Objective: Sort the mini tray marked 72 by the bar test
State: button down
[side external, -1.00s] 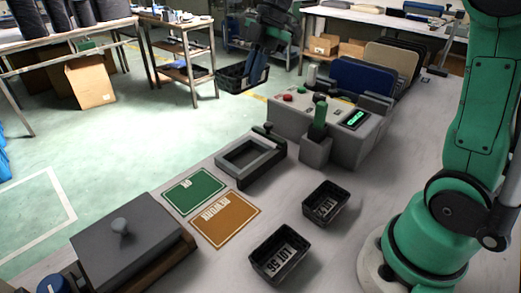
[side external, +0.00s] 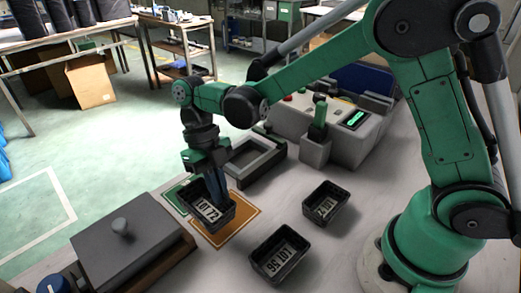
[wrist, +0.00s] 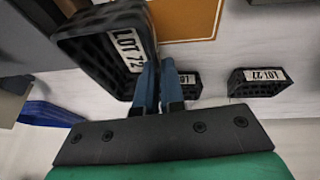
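The black mini tray marked LOT 72 (side external: 197,197) is in my gripper (side external: 221,190), held by its wall over the green mat (side external: 172,197) and the orange rework mat (side external: 240,222). I cannot tell how far it is above them. In the wrist view, the tray (wrist: 80,42) is tilted at the upper left, and my gripper's blue fingers (wrist: 160,80) are close together at its labelled wall. The tray hides much of both mats. A grey station with a green lit display (side external: 355,118) and a green-handled lever (side external: 320,115) stands behind to the right.
A grey open frame (side external: 240,172) and a knobbed grey box (side external: 100,240) flank the mats.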

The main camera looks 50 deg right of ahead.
jog(key=shift+f, duration=2.25)
jog(key=c, duration=0.9)
grip_release()
jog(key=shift+r, duration=4.05)
